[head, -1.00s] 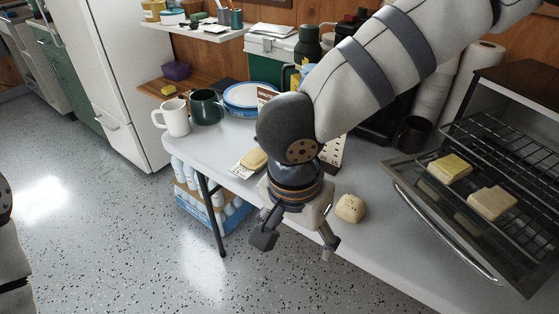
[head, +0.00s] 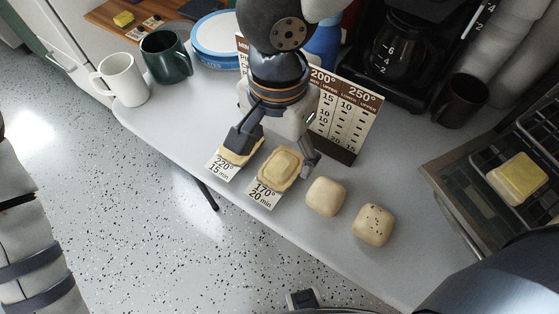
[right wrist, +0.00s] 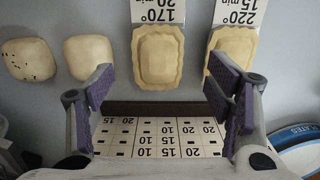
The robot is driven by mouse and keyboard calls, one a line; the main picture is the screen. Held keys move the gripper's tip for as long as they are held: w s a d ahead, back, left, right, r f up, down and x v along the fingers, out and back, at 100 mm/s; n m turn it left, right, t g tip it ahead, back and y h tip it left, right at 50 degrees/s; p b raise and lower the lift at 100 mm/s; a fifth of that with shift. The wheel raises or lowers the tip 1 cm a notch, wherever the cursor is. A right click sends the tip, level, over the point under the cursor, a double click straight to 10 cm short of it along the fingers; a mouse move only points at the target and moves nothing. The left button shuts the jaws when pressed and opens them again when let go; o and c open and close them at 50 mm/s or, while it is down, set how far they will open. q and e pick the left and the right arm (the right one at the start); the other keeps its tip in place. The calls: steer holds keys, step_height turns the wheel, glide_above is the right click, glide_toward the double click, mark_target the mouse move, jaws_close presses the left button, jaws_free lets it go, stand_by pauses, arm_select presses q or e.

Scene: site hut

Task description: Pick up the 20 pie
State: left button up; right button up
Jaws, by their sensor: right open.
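The 20 pie (head: 281,167) is a pale rectangular pastry with a crimped rim. It lies at the table's front edge above a card (head: 264,194) reading 170° 20 min. My right gripper (head: 274,154) is open and empty over it, with one finger to each side in the head view. In the right wrist view the same pie (right wrist: 160,57) lies ahead, between the lines of the two spread fingers (right wrist: 164,88). Whether any finger touches it I cannot tell. My left gripper is out of view; part of my left arm shows at lower left.
Another pie (head: 240,150) by a 220° 15 min card (head: 224,167) is close on the left, partly behind a finger. Two pale buns, one plain (head: 326,197) and one speckled (head: 373,226), lie right. A chart board (head: 345,118) stands just behind. Mugs stand far left.

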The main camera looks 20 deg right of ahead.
mark_target(281, 167)
step_height(281, 167, down, 5)
steer(key=shift+s+d+r+b, duration=0.1)
steer(key=shift+d+b, duration=0.05)
steer(key=shift+b, duration=0.35)
steer(key=shift+r, duration=0.1)
steer(key=shift+c, duration=0.5)
steer(key=c, duration=1.2)
